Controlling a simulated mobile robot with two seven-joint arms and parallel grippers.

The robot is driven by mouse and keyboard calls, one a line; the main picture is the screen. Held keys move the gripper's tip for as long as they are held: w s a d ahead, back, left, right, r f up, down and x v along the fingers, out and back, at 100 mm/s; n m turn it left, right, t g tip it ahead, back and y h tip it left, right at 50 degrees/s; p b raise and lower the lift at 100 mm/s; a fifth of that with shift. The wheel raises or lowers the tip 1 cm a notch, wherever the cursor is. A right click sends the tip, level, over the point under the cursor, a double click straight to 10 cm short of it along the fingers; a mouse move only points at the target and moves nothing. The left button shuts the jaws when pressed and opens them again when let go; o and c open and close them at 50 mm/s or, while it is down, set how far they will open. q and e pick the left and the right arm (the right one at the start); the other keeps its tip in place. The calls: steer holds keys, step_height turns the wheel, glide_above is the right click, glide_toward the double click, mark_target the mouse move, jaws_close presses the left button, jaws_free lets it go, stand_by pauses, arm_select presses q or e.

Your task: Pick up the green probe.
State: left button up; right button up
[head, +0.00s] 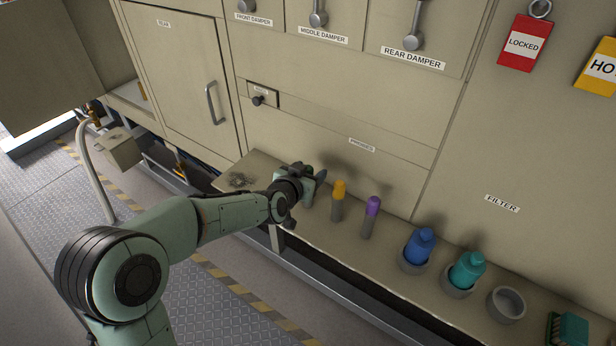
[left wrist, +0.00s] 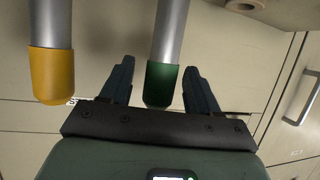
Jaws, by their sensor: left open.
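The green probe (left wrist: 162,84), a grey rod with a dark green cap, shows in the left wrist view between the two fingers of my left gripper (left wrist: 159,72). The fingers are open, with a visible gap on each side of the cap. My right gripper is not in view.
The orange-capped probe (head: 338,200) stands close beside my left gripper, and it also shows in the left wrist view (left wrist: 52,76). A purple-capped probe (head: 371,216), a blue bottle (head: 420,245) and a teal bottle (head: 467,270) stand further right on the ledge (head: 400,283). The furnace wall rises behind.

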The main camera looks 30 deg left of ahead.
arm_select(q)
steer(key=shift+w+f, duration=0.3)
steer(key=shift+w, duration=0.3)
steer(key=c, duration=1.1)
steer(key=shift+r, duration=0.1)
steer(key=shift+r, duration=0.55)
step_height(320, 180, up, 19)
steer(key=p, duration=1.2)
steer(key=shift+f, duration=0.1)
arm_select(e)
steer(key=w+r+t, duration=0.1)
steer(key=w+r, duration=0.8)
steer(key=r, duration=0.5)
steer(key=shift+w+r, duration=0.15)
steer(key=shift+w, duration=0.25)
